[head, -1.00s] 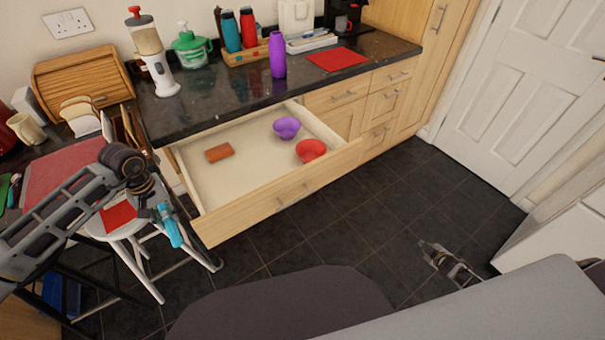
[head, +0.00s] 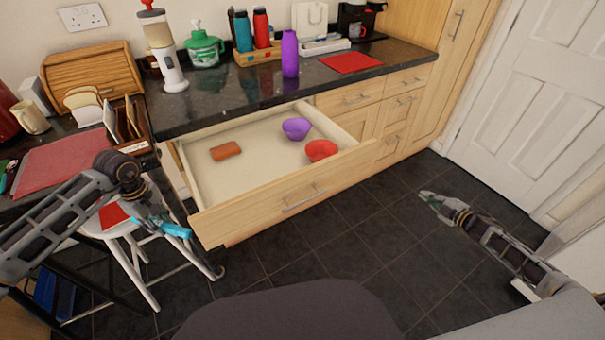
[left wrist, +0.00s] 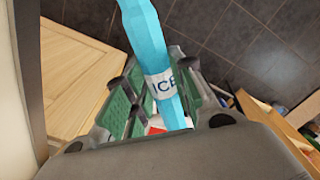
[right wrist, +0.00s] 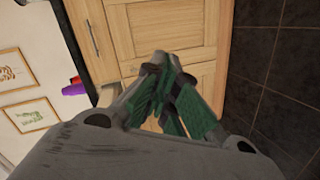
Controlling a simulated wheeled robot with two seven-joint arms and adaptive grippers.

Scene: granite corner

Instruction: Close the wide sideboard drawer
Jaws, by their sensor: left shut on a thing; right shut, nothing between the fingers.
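The wide sideboard drawer (head: 290,202) stands pulled out below the dark worktop, its front facing me with a bar handle (head: 303,198). Inside lie an orange-brown block (head: 226,150), a purple bowl (head: 297,128) and a red bowl (head: 321,150). My left gripper (head: 165,225) is left of the drawer front, shut on a light-blue object labelled "ICE" (left wrist: 161,70). My right gripper (head: 428,197) is shut and empty over the floor, right of the drawer and apart from it. Its closed fingers show in the right wrist view (right wrist: 165,90), with cabinet fronts beyond.
A white stool (head: 130,230) with a red top item stands left of the drawer, under my left arm.

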